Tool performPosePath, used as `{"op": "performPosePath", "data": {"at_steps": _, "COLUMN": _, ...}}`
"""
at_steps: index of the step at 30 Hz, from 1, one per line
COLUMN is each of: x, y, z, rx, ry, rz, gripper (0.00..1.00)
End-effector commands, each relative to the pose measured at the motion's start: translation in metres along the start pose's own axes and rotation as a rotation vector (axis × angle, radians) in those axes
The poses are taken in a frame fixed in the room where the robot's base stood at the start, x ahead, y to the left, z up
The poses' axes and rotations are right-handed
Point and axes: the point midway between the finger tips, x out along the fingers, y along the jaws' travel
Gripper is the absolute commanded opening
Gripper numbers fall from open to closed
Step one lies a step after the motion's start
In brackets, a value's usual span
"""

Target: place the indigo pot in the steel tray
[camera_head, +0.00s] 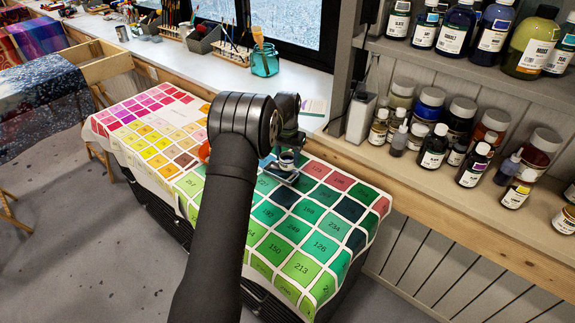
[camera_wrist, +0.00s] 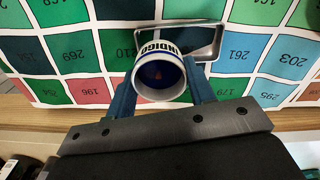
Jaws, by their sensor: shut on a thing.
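In the head view the pot (camera_head: 287,158) shows small below my wrist. The steel tray (camera_wrist: 218,42) is a shallow rectangular metal tray lying on the colour chart cloth. The pot overlaps the tray's left part in the wrist view. The tray (camera_head: 284,180) also shows beneath the pot in the head view. I cannot tell whether the pot touches its floor.
The colour chart cloth (camera_head: 325,222) with numbered squares covers the table, clear around the tray. An orange object (camera_head: 204,152) is partly hidden behind my arm. Shelves of bottles (camera_head: 433,147) stand at right. A teal jar with brushes (camera_head: 265,62) stands on the back ledge.

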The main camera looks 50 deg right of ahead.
Motion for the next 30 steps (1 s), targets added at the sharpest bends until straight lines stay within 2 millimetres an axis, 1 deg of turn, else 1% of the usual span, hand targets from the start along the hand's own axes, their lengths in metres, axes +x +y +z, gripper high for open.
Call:
{"op": "performPosePath", "data": {"at_steps": 2, "x": 0.008, "y": 0.000, "z": 0.000, "rx": 0.000, "ry": -0.001, "rz": 0.000, "gripper": 0.25}}
{"op": "performPosePath", "data": {"at_steps": 6, "x": 0.030, "y": 0.000, "z": 0.001, "rx": 0.000, "ry": -0.003, "rz": 0.001, "gripper": 0.25}}
{"op": "performPosePath", "data": {"at_steps": 9, "x": 0.038, "y": 0.000, "z": 0.000, "rx": 0.000, "ry": -0.001, "rz": 0.000, "gripper": 0.25}}
{"op": "performPosePath", "data": {"at_steps": 16, "x": 0.038, "y": 0.000, "z": 0.000, "rx": 0.000, "ry": 0.000, "rz": 0.000, "gripper": 0.25}}
{"op": "performPosePath", "data": {"at_steps": 22, "x": 0.044, "y": 0.000, "z": 0.001, "rx": 0.000, "ry": -0.001, "rz": 0.000, "gripper": 0.25}}
{"op": "performPosePath", "data": {"at_steps": 23, "x": 0.044, "y": 0.000, "z": 0.000, "rx": 0.000, "ry": -0.001, "rz": 0.000, "gripper": 0.55}}
{"op": "performPosePath", "data": {"at_steps": 25, "x": 0.044, "y": 0.000, "z": 0.000, "rx": 0.000, "ry": -0.001, "rz": 0.000, "gripper": 0.69}}
{"op": "performPosePath", "data": {"at_steps": 26, "x": 0.044, "y": 0.000, "z": 0.000, "rx": 0.000, "ry": -0.001, "rz": 0.000, "gripper": 0.71}}
{"op": "performPosePath", "data": {"at_steps": 30, "x": 0.043, "y": 0.000, "z": 0.000, "rx": 0.000, "ry": -0.001, "rz": 0.000, "gripper": 0.71}}
